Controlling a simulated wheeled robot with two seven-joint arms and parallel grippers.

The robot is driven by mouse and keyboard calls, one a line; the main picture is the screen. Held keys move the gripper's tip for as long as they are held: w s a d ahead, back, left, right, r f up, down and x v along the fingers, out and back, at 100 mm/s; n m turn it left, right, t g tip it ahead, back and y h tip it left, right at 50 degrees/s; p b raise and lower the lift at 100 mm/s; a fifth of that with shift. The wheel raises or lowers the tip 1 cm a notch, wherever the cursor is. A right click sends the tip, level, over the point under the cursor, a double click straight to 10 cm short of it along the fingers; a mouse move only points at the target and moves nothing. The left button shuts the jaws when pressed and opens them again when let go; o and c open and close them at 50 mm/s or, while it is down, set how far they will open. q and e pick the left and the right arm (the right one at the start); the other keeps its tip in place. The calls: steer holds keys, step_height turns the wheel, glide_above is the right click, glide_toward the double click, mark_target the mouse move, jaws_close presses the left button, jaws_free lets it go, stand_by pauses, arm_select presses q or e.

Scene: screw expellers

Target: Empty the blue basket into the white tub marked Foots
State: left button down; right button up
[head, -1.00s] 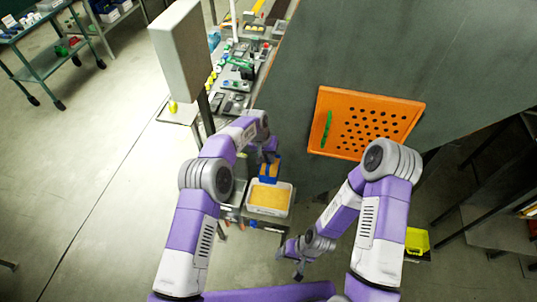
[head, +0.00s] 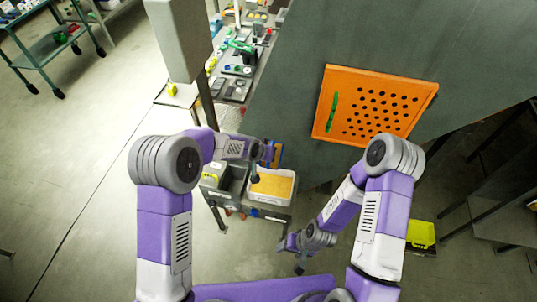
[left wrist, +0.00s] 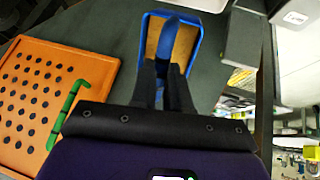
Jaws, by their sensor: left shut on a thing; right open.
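The blue basket (head: 275,153) is at the wall behind a white tub (head: 271,188) holding yellow material. I cannot read a mark on this tub. My left gripper (head: 262,165) reaches in from the left and is largely hidden by its arm. The left wrist view shows its fingers (left wrist: 165,85) shut on the blue handle of the basket (left wrist: 198,42), with tan material inside. I cannot tell whether the basket touches anything beneath. My right gripper (head: 299,266) hangs open and empty, low in front of the tub.
A grey bin (head: 232,180) stands left of the tub on a low stand. An orange perforated panel (head: 370,108) with a green handle is on the grey machine wall. A cluttered bench (head: 235,85) lies behind; a yellow box (head: 422,234) is at right.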

arm_select(q)
steer(key=s+f+m+t+h+b, duration=0.1)
steer(key=f+t+b, duration=0.5)
steer(key=b, duration=0.6)
steer(key=s+a+f+m+t+h+b, duration=0.1)
steer(key=s+f+t+h+b, duration=0.2)
steer(key=b, duration=0.9)
steer(key=shift+a+f+t+h, duration=0.15)
steer(key=shift+f+t+h, duration=0.95)
steer(key=shift+f+t, duration=0.55)
steer(key=shift+r, duration=0.2)
